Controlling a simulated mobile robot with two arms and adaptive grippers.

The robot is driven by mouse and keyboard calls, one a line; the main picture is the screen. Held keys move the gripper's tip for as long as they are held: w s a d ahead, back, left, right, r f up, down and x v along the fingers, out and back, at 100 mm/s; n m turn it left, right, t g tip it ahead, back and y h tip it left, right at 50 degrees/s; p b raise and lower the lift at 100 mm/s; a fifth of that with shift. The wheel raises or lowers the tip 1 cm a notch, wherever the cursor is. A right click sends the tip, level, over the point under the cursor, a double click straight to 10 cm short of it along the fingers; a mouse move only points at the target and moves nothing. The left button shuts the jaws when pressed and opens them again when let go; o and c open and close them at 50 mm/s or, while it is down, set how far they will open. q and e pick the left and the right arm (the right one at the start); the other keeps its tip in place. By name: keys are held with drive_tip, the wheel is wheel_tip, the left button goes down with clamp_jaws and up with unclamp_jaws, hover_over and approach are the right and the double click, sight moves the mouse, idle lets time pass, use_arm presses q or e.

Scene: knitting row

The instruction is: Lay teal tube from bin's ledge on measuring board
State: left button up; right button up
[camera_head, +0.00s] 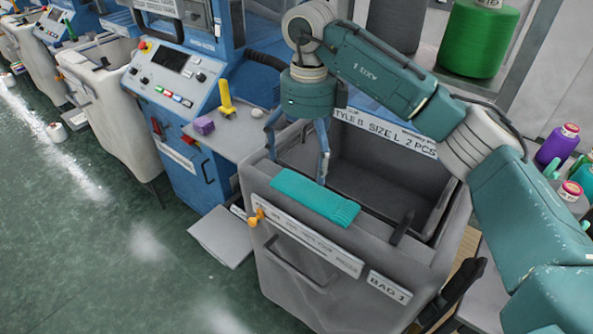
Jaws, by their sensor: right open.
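The teal tube (315,198) is a flat, folded, ribbed piece lying along the front ledge of the grey bin (300,290). My right gripper (297,170) hangs from the teal arm with its blue fingers pointing down, spread apart and empty. It is above and just behind the tube; one finger is left of the tube's back edge and the other overlaps the bin opening. I cannot tell whether a finger touches the ledge. No board is clearly marked as the measuring board. My left gripper is not in view.
Yarn cones (557,145) stand at the right. A low grey panel (221,236) juts out beside the bin. Open floor lies left.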

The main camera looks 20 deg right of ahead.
sight(308, 195)
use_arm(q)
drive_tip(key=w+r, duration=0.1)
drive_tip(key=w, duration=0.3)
use_arm(e)
drive_tip(key=shift+d+f+p, duration=0.25)
drive_tip(key=shift+f+p, duration=0.05)
drive_tip(key=shift+f, duration=0.45)
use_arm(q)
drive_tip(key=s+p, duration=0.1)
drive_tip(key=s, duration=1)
use_arm(e)
drive_tip(key=s+f, duration=0.2)
drive_tip(key=f, duration=0.1)
drive_tip(key=f+p, duration=0.2)
drive_tip(key=f, duration=0.2)
drive_tip(key=shift+w+f, duration=0.2)
drive_tip(key=shift+f, duration=0.35)
drive_tip(key=shift+a, duration=0.1)
drive_tip(key=c, duration=0.7)
drive_tip(key=shift+c, duration=1.3)
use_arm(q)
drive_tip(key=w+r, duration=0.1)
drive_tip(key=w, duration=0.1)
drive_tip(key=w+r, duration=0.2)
